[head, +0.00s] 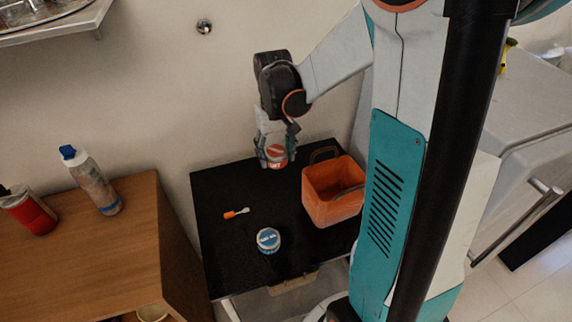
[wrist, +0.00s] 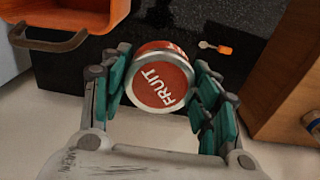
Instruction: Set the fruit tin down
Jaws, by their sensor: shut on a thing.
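The fruit tin (wrist: 160,80) is red with a silver rim and the word FRUIT on its lid, seen in the wrist view. My gripper (wrist: 162,88) is shut on it, with a green-padded finger on each side. In the head view, the tin (head: 276,155) hangs from my gripper (head: 276,150) at the back of the black tabletop (head: 225,190). It appears held above the surface, but the exact gap cannot be told. The tin's underside is hidden.
An orange basket (head: 328,200) with a dark handle stands right of the tin. A blue-and-white tin (head: 268,240) and an orange-and-white small item (head: 237,213) lie on the black top. A wooden cabinet (head: 90,250) stands at left. The top's left back is clear.

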